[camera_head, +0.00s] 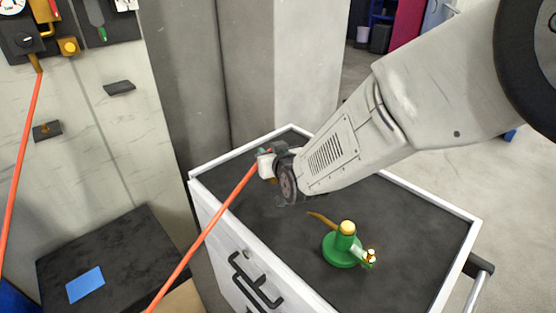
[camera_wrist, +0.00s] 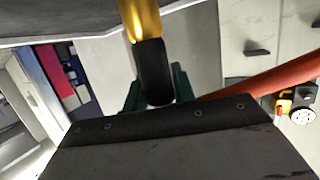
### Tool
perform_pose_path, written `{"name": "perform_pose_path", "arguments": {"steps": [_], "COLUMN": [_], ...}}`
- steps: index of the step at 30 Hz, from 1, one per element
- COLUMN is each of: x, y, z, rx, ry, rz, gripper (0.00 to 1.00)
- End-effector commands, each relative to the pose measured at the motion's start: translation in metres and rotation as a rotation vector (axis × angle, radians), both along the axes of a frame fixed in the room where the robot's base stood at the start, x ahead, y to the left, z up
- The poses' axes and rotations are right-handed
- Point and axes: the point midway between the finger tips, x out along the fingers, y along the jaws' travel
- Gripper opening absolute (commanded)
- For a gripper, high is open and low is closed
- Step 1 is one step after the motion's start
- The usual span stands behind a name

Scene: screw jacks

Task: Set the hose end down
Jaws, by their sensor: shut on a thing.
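My gripper (camera_head: 268,163) is over the far left part of the cart top, near its left rim. The orange-red hose (camera_head: 205,232) runs from it down to the lower left, across the cart's left rim. In the wrist view the green fingertips (camera_wrist: 155,90) are shut around a black sleeve (camera_wrist: 153,70) with a brass-coloured end (camera_wrist: 140,18). The hose shows at the right of that view (camera_wrist: 265,84). In the head view, my gripper and wrist hide most of the hose end, and its height above the cart top is hard to tell.
The dark cart top (camera_head: 400,225) has a raised white rim. A green screw jack (camera_head: 343,248) with a brass top stands on its near middle. A wall panel (camera_head: 70,20) with gauge and fittings is at upper left. A low black surface (camera_head: 120,255) carries a blue sheet (camera_head: 86,285).

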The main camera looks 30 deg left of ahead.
Motion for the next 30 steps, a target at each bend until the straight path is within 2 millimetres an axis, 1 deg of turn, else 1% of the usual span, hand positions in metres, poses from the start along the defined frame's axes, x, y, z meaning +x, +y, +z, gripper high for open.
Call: {"name": "perform_pose_path", "arguments": {"steps": [1, 3, 6, 17, 18, 19, 20, 27, 30], "x": [-0.001, -0.001, -0.001, -0.002, -0.002, -0.002, -0.002, -0.002, -0.002], "y": [-0.001, -0.001, -0.001, -0.001, -0.001, -0.001, -0.001, -0.001, -0.001], "z": [-0.011, -0.023, -0.034, -0.038, -0.038, -0.038, -0.038, -0.037, -0.033], "rx": [-0.005, -0.005, -0.002, -0.002, -0.001, -0.002, -0.002, -0.002, -0.001], "ry": [0.004, 0.004, 0.003, 0.001, 0.001, 0.001, 0.001, 0.001, 0.001], "rz": [0.000, 0.000, 0.000, 0.000, 0.001, 0.000, 0.000, 0.000, 0.000], "gripper": [0.00, 0.00, 0.00, 0.00, 0.34, 0.43, 0.48, 0.48, 0.48]}}
